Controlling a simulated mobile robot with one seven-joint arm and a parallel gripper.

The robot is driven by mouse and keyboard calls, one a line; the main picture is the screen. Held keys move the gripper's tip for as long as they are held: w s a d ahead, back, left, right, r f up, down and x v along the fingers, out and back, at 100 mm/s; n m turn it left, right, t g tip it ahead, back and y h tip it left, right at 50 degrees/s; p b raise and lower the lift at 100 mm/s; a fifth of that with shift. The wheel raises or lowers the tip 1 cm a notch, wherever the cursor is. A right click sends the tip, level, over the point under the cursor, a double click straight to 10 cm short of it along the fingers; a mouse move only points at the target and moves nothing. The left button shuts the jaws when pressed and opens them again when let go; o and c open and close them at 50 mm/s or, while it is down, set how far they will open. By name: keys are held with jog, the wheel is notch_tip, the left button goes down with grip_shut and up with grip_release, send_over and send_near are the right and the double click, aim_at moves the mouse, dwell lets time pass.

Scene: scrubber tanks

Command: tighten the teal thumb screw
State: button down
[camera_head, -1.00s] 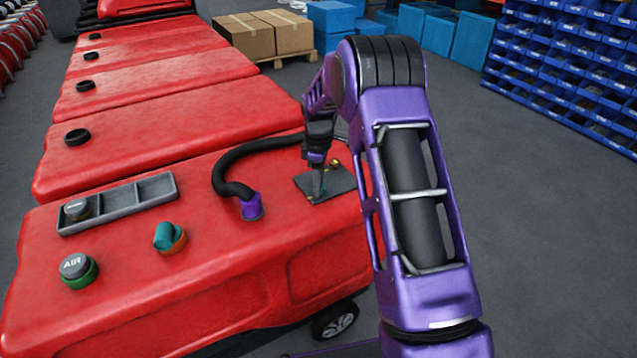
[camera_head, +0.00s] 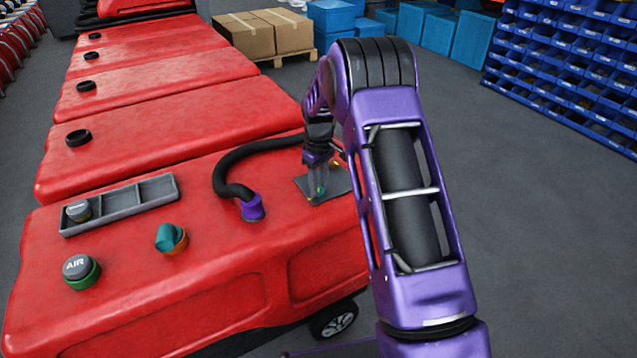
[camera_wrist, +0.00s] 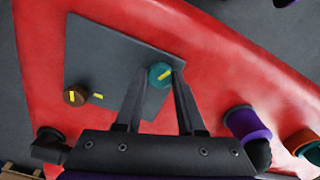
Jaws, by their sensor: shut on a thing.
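The teal thumb screw (camera_wrist: 160,76) sits near the edge of a dark grey plate (camera_wrist: 112,62) on the red tank; a yellow mark shows on its top. My gripper (camera_wrist: 159,82) has its two fingers around the screw, one on each side, and is shut on it. In the head view, my gripper (camera_head: 318,190) points down at the plate (camera_head: 338,182), and its fingers mostly hide the screw. A brown-gold thumb screw (camera_wrist: 74,95) with a yellow mark stands on the same plate, and another yellow mark lies on the plate beside it.
A black hose with a purple collar (camera_head: 253,208) arches close to the left of my gripper. A teal cap on an orange collar (camera_head: 171,238), a grey AIR cap (camera_head: 77,267) and a grey divided tray (camera_head: 120,204) are further left on the red tank (camera_head: 215,270).

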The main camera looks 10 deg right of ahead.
aim_at(318, 189)
jog(key=m, duration=0.6)
jog(key=shift+r+m+p, duration=0.1)
jog(key=shift+m+p, duration=0.2)
jog(key=shift+p, duration=0.1)
jog(key=m, duration=0.6)
jog(key=shift+w+p, duration=0.1)
jog(key=shift+p, duration=0.25)
jog(key=c, duration=0.6)
grip_release()
jog(key=shift+c, duration=0.2)
jog(key=shift+o, duration=0.7)
notch_tip(318, 189, up, 17)
jog(key=p, duration=0.2)
jog(key=shift+r, duration=0.2)
